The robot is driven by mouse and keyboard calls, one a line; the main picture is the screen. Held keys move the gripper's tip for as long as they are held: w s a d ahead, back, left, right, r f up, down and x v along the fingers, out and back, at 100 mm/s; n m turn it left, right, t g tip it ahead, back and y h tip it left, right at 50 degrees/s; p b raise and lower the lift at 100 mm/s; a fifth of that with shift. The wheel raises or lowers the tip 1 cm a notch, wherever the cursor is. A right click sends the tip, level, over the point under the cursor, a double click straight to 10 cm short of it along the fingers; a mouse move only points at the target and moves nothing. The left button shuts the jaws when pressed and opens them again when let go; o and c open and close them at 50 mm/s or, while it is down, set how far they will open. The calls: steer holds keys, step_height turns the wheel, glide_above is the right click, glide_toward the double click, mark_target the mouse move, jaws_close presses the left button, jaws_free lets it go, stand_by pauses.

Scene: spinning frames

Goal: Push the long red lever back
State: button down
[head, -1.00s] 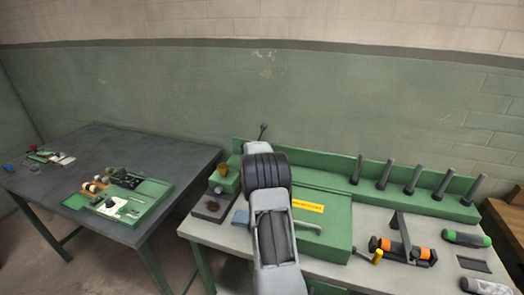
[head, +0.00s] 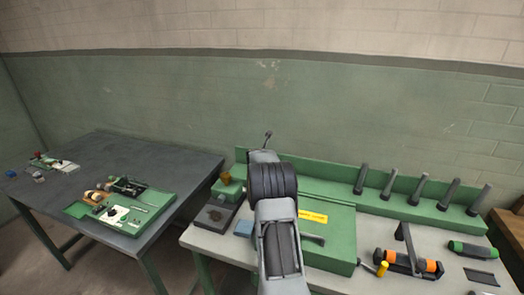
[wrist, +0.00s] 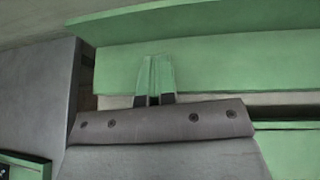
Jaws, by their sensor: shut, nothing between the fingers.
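No red lever can be made out in either view. A thin dark stalk with a knob (head: 267,134) rises behind my arm in the head view; it does not look red, and its foot is hidden. My gripper shows in the wrist view (wrist: 155,78), its narrow fingers together and empty in front of a green surface (wrist: 220,62). In the head view my arm reaches over the left part of the green bench unit (head: 335,222), and I cannot make out the fingers there.
Several dark upright pegs (head: 420,190) stand along the unit's back ledge. An orange-and-black roller (head: 408,263) and a green-and-black cylinder (head: 472,250) lie at right. A small brown cup (head: 226,178) is left of my arm. A dark table (head: 130,160) stands farther left.

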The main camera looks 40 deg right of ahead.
steer(key=s+a+r, duration=0.2)
steer(key=a+r, duration=0.1)
steer(key=r, duration=0.2)
steer(key=s+a+r+p, duration=0.1)
steer(key=s+a+r, duration=0.2)
steer(key=r, duration=0.3)
steer(key=shift+a+p, duration=0.3)
steer(key=shift+a, duration=0.05)
